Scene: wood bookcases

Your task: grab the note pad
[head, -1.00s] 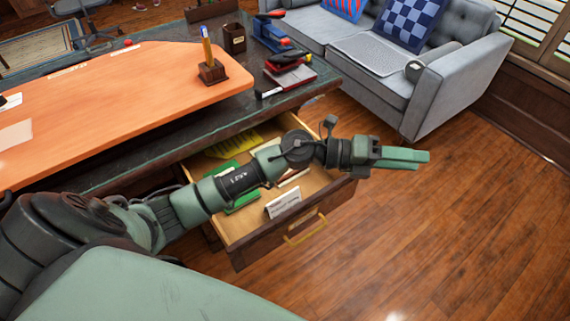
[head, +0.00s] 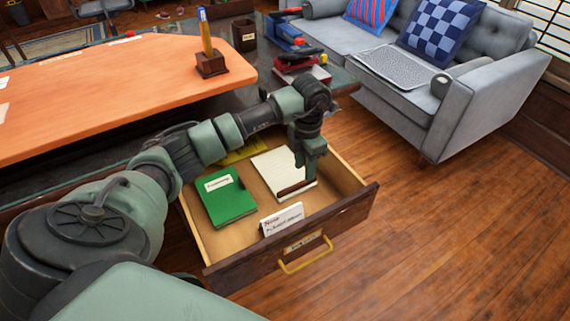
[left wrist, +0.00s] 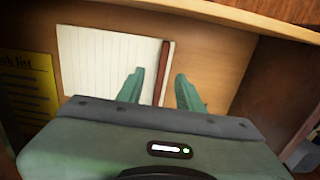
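The white lined note pad (head: 276,166) with a brown bound edge lies flat in the open drawer (head: 330,220), on its right side. It also shows in the left wrist view (left wrist: 98,62), with its brown edge (left wrist: 166,65) upright in the picture. My left gripper (head: 308,175) points down over the pad's right part. In the left wrist view its two fingers (left wrist: 160,78) are spread, one on each side of the brown edge, and hold nothing. I cannot tell how far above the pad the tips are. My right gripper is not in view.
A green notebook (head: 229,200) lies left of the pad. A yellow list sheet (left wrist: 28,95) lies partly hidden behind my arm. A white card (head: 282,219) stands by the drawer front. The desk (head: 110,95) is above, a grey sofa (head: 430,95) to the right.

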